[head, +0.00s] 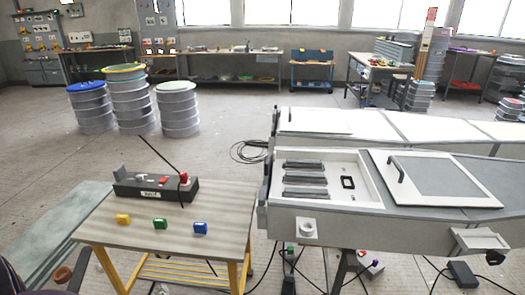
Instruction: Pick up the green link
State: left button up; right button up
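The green link (160,223) lies on the wooden top of a small yellow-framed table (225,215), near its front edge. A yellow link (123,219) lies to its left and a blue link (200,227) to its right, each with a gap between. Nothing covers the green link. Neither of my grippers is in view.
A dark box with a red knob (155,187) stands behind the links. A grey mould bench (330,220) with an open recess stands close on the right. Stacked drums (127,100) stand on the floor behind. The tabletop's right side is clear.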

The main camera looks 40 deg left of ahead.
aim_at(160, 224)
jog(key=u, duration=2)
jog(key=i+j+u, duration=0.5)
jog(key=i+u, duration=0.15)
jog(key=i, duration=0.1)
